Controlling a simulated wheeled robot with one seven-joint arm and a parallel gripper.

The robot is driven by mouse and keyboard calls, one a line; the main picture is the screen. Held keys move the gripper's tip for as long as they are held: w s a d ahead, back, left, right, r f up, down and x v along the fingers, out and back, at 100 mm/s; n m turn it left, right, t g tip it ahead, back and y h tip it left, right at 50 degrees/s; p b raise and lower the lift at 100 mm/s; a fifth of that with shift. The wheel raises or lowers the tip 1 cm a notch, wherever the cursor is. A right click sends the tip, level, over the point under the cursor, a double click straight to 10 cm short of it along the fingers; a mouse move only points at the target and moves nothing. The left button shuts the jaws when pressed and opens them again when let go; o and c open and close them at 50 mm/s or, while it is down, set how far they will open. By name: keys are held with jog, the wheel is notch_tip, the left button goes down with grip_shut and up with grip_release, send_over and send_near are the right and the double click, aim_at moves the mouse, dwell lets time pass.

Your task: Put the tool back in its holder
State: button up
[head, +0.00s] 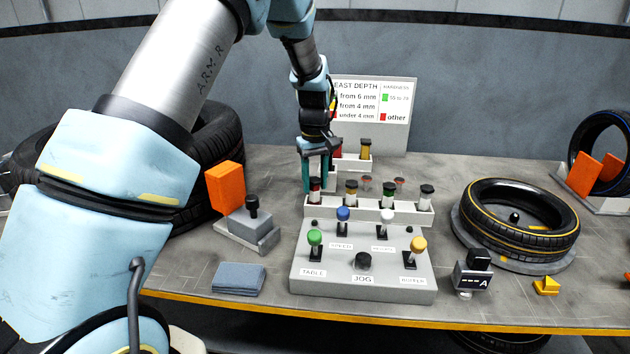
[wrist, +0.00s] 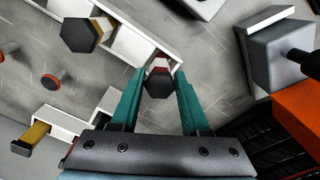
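A white holder rack (head: 330,208) stands behind the control box and carries several capped tools. The tool with a red band and black cap (head: 315,186) stands upright in its left end slot; the wrist view shows it from above (wrist: 158,82). My gripper (head: 316,182) is over that end, pointing down. Its teal fingers are spread on either side of the red-banded tool, with a visible gap to each, so it is open and not holding it. A yellow-banded tool (head: 351,189), a green-banded one (head: 389,192) and a dark one (head: 426,196) stand in the other slots.
A second white rack (head: 352,163) behind holds a yellow tool (head: 365,148). The control box (head: 360,275) with coloured knobs is in front. A tyre (head: 520,222) lies at right; an orange block (head: 225,187) stands left.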

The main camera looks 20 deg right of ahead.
jog(key=o, duration=0.4)
jog(key=shift+r, duration=0.1)
